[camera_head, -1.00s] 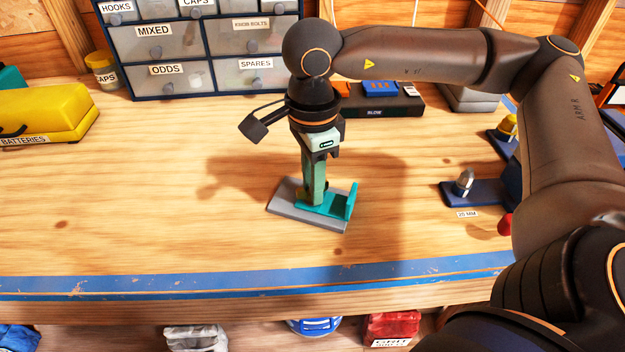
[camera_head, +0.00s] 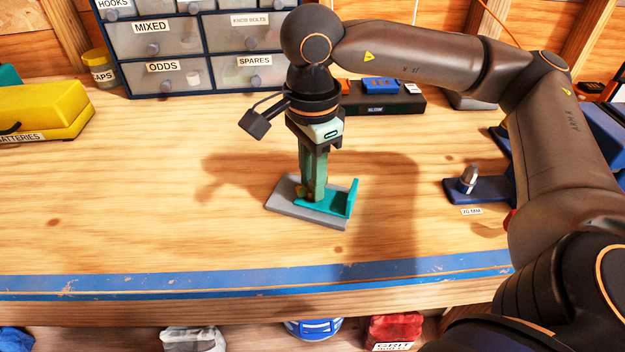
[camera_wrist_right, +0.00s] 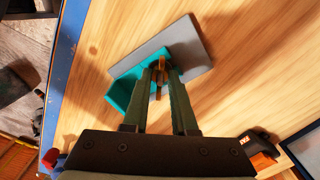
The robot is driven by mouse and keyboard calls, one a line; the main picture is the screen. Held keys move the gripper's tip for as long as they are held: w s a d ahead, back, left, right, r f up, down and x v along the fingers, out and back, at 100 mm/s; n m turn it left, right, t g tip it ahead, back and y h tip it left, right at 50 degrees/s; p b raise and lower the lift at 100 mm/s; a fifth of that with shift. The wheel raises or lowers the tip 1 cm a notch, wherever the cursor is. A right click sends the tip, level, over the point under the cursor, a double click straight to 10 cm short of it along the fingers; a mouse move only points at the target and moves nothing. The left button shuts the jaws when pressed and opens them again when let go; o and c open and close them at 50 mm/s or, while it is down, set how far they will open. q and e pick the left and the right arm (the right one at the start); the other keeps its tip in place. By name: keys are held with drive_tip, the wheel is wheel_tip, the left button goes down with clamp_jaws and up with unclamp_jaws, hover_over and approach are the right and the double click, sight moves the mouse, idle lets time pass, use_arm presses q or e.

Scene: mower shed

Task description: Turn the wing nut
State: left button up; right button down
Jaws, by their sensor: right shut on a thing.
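The wing nut (camera_wrist_right: 161,66) is a small brass-coloured piece between my right fingertips in the right wrist view. In the head view my fingers mostly hide it. It sits over a grey plate (camera_head: 290,208) with a teal bracket (camera_head: 343,205) on the workbench. The plate (camera_wrist_right: 190,50) and bracket (camera_wrist_right: 124,92) also show in the right wrist view. My right gripper (camera_head: 311,194) points straight down at the bracket and is shut on the wing nut. My left gripper is not in view.
A drawer cabinet (camera_head: 205,50) and a black case with blue parts (camera_head: 385,104) stand at the back. A yellow battery case (camera_head: 45,112) is at the left. A blue fixture with a metal post (camera_head: 480,188) is at the right. The bench's blue front edge (camera_head: 250,283) is clear.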

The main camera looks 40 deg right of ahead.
drive_tip(key=c, duration=0.7)
unclamp_jaws()
drive_tip(key=shift+r, duration=0.1)
wheel_tip(320, 180, up, 12)
drive_tip(key=p, duration=0.1)
drive_tip(key=shift+r+p, duration=0.2)
drive_tip(key=shift+p, duration=0.15)
